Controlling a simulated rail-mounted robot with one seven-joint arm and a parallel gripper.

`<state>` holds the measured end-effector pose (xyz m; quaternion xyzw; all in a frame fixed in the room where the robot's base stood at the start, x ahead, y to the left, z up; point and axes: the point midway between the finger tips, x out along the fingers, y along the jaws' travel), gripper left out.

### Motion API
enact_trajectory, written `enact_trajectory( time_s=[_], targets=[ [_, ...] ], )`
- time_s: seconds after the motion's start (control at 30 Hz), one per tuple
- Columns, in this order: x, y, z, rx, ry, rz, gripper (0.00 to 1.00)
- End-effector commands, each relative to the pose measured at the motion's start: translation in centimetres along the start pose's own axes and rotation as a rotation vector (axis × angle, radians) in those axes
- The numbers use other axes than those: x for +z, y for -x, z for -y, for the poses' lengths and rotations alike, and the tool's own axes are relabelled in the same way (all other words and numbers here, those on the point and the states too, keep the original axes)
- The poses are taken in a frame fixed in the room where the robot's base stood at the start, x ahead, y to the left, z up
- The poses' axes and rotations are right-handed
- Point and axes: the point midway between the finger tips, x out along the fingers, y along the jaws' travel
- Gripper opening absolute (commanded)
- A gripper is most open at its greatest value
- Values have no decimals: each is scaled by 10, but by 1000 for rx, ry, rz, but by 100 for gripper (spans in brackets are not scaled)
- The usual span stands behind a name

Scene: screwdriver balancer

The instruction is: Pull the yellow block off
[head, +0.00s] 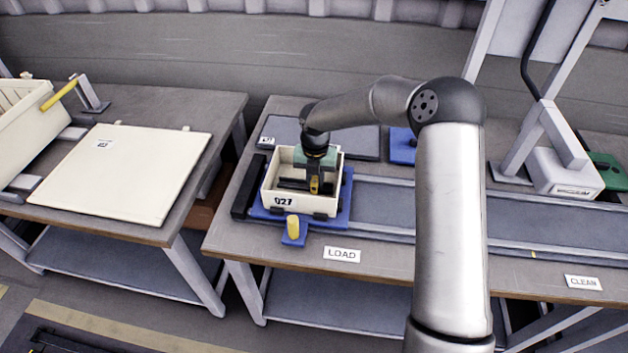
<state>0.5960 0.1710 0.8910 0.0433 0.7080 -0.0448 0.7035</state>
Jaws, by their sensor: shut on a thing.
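My gripper (314,187) points down inside a cream bin (289,203) marked 027, at the left end of the right-hand bench. It is shut on a small yellow block (315,184) low between its dark fingers. The fingers hide part of the block, and I cannot tell what it touches below. Dark parts (292,184) show inside the bin beside the gripper. The bin stands on a blue plate (344,207).
A yellow peg (293,225) stands on a blue tab in front of the bin. The bin's walls surround my gripper. A rail track (385,213) runs right past the LOAD sign (342,254). A white board (120,175) lies on the left bench.

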Motion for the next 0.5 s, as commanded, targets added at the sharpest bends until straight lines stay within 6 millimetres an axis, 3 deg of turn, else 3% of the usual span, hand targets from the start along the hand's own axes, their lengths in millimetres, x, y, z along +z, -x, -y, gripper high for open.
enact_trajectory(
  time_s=[0.5],
  targets=[
    [1,15,-1,2,0,3,0]
  ],
)
